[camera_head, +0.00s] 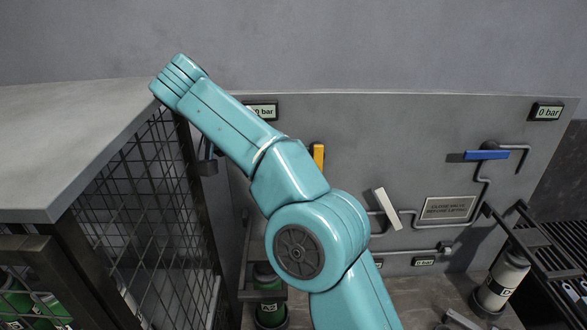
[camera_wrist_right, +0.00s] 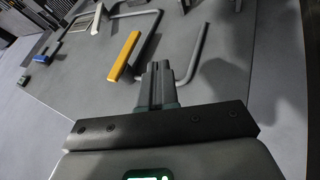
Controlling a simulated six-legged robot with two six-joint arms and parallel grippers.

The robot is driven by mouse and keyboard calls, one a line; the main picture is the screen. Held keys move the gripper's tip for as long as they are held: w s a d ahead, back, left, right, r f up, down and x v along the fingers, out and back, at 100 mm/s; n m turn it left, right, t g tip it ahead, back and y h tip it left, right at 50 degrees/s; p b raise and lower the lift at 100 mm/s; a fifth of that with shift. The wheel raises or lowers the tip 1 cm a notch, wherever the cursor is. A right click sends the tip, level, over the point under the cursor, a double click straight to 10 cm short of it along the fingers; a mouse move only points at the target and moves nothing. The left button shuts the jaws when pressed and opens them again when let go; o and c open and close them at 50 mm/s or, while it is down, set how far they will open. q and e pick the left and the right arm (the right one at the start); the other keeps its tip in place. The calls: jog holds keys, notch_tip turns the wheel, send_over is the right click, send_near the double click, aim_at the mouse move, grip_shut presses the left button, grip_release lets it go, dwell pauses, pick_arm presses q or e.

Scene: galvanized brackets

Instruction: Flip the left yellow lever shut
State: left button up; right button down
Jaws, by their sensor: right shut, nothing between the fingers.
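A yellow lever (camera_head: 318,156) stands upright on the grey wall panel in the head view, its lower part hidden behind my teal arm. In the right wrist view the yellow lever (camera_wrist_right: 124,56) lies slanted, just left of my right gripper's fingertips. My right gripper (camera_wrist_right: 157,72) is shut and empty. Its tips are near the lever and a bent grey pipe, with a small gap to the lever in the picture; whether they touch the panel I cannot tell. My arm hides the gripper in the head view. My left gripper is not in view.
A white lever (camera_head: 386,208) and a blue lever (camera_head: 487,155) are on the panel to the right, with a sign plate (camera_head: 447,204) between. A mesh cage (camera_head: 150,200) stands at left. Gas bottles (camera_head: 500,280) stand below. A dark rack (camera_head: 545,260) is at lower right.

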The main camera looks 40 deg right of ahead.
aim_at(317, 164)
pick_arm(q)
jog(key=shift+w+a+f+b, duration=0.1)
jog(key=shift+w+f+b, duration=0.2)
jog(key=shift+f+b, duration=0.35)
pick_arm(e)
jog(key=s+d+f, duration=0.2)
jog(key=d+f, duration=0.6)
jog(key=shift+s+d, duration=0.3)
jog(key=shift+d, duration=0.05)
